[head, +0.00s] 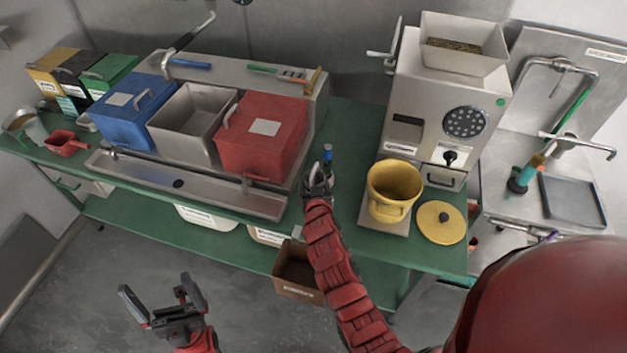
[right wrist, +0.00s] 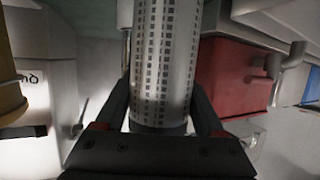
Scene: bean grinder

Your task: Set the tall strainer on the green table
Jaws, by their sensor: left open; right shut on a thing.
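The tall strainer (right wrist: 165,60) is a pale metal cylinder with rows of small dark slots, seen in the right wrist view. My right gripper (head: 318,180) is shut on it at its dark end. In the head view the hand is over the green table (head: 350,125), between the red bin and the yellow pot. The strainer is mostly hidden there; a small blue-tipped thing shows just beyond the fingers. I cannot tell whether the strainer touches the table. My left gripper (head: 163,302) is open and empty above the floor, away from the table.
The red bin (head: 245,150) stands left of the right hand. The yellow pot (head: 393,180) on a scale, its lid (head: 441,222) and the grinder (head: 445,105) stand to the right. A cardboard box (head: 300,290) is below the table's front edge. The tabletop behind the hand is clear.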

